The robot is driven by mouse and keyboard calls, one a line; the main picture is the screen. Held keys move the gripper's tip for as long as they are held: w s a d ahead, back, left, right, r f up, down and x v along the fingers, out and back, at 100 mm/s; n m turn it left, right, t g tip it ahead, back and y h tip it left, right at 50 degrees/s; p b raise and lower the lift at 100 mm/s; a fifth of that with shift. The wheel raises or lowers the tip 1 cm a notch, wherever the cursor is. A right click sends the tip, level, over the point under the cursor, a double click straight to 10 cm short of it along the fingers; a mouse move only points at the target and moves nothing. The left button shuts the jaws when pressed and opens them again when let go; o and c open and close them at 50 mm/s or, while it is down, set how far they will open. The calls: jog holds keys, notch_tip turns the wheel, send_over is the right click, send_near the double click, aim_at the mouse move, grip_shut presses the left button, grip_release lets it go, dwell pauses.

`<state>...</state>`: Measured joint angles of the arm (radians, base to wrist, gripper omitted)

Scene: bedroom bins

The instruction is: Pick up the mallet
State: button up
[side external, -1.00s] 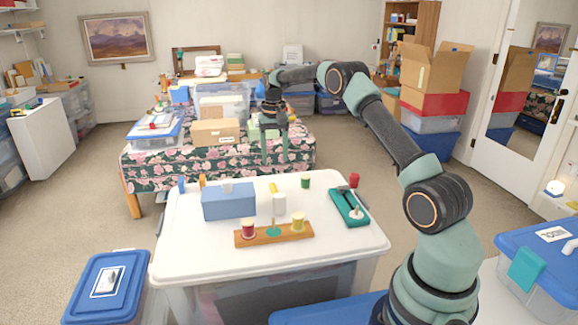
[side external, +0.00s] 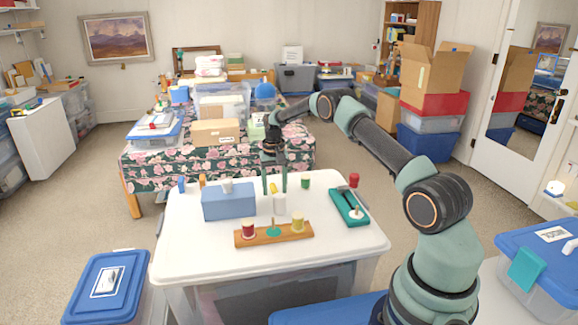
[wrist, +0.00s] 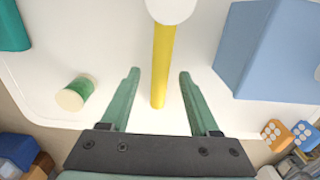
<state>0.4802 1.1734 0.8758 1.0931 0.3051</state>
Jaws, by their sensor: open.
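The mallet has a white head (side external: 279,205) and a yellow handle (side external: 273,188), and it rests on the white lid of the table-like bin (side external: 180,255). In the wrist view the yellow handle (wrist: 160,65) points toward me, and part of the white head (wrist: 172,8) is cut off at the top edge. My gripper (side external: 275,188) is open and points down at the far side of the head. In the wrist view its fingertips (wrist: 159,74) are on either side of the handle, with a gap on both sides. I cannot tell their exact height above the lid.
A blue box (side external: 228,204) stands left of the mallet. A green spool (side external: 305,182) is to the right, and a teal tray (side external: 347,206) lies farther right. A wooden rack with spools (side external: 262,238) is in front.

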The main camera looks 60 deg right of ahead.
jog(key=shift+f, duration=0.35)
grip_shut()
dwell(1.2)
